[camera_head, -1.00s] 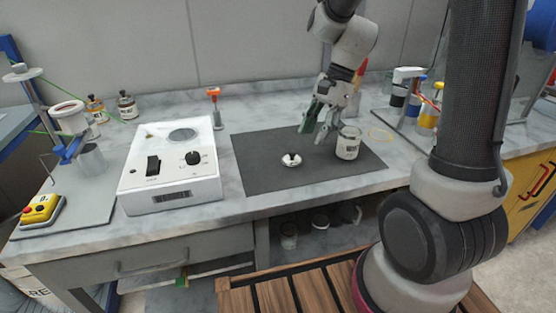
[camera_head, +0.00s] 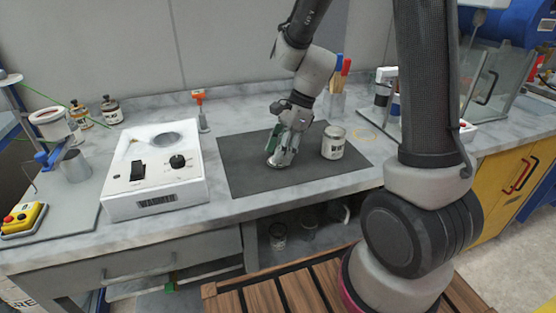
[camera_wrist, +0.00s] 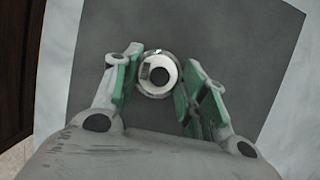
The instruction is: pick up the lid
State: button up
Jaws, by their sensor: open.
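The lid (camera_wrist: 149,64) is a small round white disc with a dark knob, lying on the dark mat (camera_head: 245,180). In the head view it (camera_head: 271,163) is mostly hidden by my gripper. My gripper (camera_head: 280,158) points down at the lid. In the wrist view my gripper (camera_wrist: 154,85) is open, with its green-padded fingers on the left and right of the lid. I cannot tell whether the fingers touch it. An open, labelled can (camera_head: 333,143) stands upright on the mat, to the right of my gripper.
A white device (camera_head: 155,185) with a black switch and knob stands left of the mat. An orange-topped tool (camera_head: 203,112) stands behind it. A holder with brushes (camera_head: 337,95) is behind the can. The mat's front part is clear.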

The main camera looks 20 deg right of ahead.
jog(key=shift+f, duration=0.1)
jog(key=shift+c, duration=0.4)
jog(key=c, duration=0.8)
jog(key=shift+o, duration=0.2)
